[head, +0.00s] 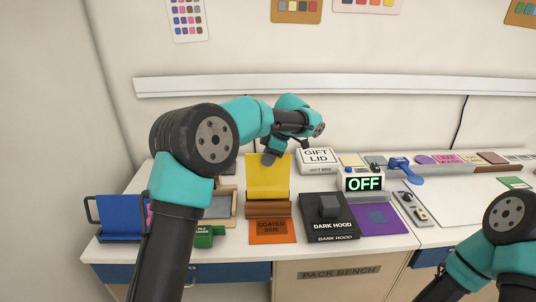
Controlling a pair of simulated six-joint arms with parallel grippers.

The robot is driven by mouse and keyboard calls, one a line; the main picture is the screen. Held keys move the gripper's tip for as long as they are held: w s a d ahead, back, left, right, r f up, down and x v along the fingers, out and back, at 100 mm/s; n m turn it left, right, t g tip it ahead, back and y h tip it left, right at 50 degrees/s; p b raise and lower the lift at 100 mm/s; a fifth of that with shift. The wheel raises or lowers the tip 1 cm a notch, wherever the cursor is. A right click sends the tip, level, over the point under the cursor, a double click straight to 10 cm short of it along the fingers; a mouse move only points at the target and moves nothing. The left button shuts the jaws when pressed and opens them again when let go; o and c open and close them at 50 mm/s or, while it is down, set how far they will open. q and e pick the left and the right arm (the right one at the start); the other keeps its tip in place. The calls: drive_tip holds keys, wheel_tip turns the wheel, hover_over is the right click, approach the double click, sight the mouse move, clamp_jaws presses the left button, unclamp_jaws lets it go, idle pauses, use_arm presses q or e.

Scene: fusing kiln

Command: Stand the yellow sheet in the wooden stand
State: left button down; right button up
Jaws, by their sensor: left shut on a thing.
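The yellow sheet (268,181) is roughly upright near the middle of the bench. My left gripper (270,157) is shut on the sheet's upper edge, coming down from above and behind. The wooden stand (268,211) is a low brown block directly below the sheet in the picture. The sheet's lower edge meets the top of the stand in this view. I cannot tell whether the edge sits in a slot or is just above or behind it. My right arm shows at the lower right, but its gripper is out of the frame.
An orange panel marked "COATED SIDE" (272,232) lies in front of the stand. A black "DARK HOOD" box (329,218) stands to the right, with an "OFF" display (363,184) behind it. A wooden-framed tray (216,206) and green block (207,237) are on the left.

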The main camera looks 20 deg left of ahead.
sight(268, 172)
use_arm(q)
drive_tip(key=shift+f, duration=2.95)
drive_tip(key=shift+w, duration=0.15)
drive_tip(key=shift+w+a+g, duration=0.3)
drive_tip(key=shift+w+g, duration=0.4)
drive_tip(key=shift+w, duration=0.15)
drive_tip(key=shift+w+f, duration=0.1)
drive_tip(key=shift+w, duration=0.05)
drive_tip(key=shift+w+a+f+g+h, duration=0.1)
drive_tip(key=shift+w+a+g+h, duration=0.05)
drive_tip(key=shift+w+g, duration=0.2)
drive_tip(key=shift+w+a+f+g+h, duration=0.15)
drive_tip(key=shift+w+g, duration=0.1)
drive_tip(key=shift+w, duration=0.2)
drive_tip(key=shift+r, duration=0.1)
drive_tip(key=shift+w+m, duration=0.2)
drive_tip(key=shift+m, duration=0.1)
drive_tip(key=shift+w+a+f+g, duration=0.15)
drive_tip(key=shift+w+g, duration=0.1)
drive_tip(key=shift+w, duration=0.1)
drive_tip(key=shift+w+a+f+g, duration=0.1)
drive_tip(key=shift+w+f+g, duration=0.05)
drive_tip(key=shift+w+g, duration=0.15)
